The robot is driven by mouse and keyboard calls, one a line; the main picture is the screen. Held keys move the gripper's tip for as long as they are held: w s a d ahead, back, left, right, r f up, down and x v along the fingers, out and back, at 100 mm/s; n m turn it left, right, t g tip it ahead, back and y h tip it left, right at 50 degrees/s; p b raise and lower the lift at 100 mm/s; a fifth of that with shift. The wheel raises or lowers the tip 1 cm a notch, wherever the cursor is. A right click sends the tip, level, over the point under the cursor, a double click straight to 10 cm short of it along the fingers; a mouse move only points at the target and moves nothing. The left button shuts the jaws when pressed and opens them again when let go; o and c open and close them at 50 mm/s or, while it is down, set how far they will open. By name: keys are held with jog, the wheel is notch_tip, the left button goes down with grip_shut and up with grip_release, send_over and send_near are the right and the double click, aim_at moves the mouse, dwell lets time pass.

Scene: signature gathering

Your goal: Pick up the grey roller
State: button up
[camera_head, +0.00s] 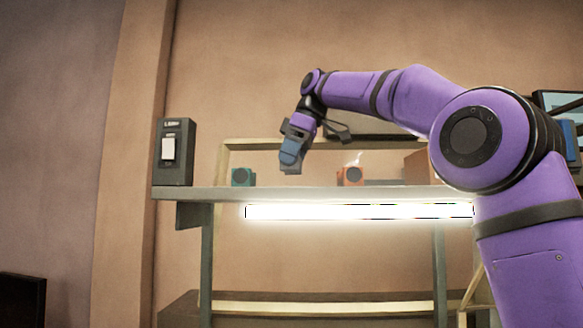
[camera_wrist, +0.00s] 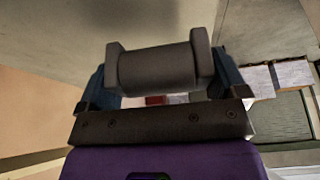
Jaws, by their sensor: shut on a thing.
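My gripper (camera_head: 291,157) hangs above the grey shelf (camera_head: 300,194), pointing down and apart from it. In the wrist view its two blue fingers stand left and right, shut on the grey roller (camera_wrist: 155,69). The roller is a dark grey cylinder with wider ends, lying crosswise between the fingers. In the head view the roller is mostly hidden by the fingers and cannot be made out clearly.
A dark box with a label (camera_head: 174,152) stands at the shelf's left end. A teal block (camera_head: 243,177) and an orange block (camera_head: 350,176) stand on the shelf. A bright lamp tube (camera_head: 360,211) runs below the shelf edge.

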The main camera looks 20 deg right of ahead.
jog(key=s+a, duration=0.3)
jog(key=s, duration=0.5)
jog(key=s+a, duration=0.4)
jog(key=s, duration=0.4)
jog(key=shift+s, duration=0.35)
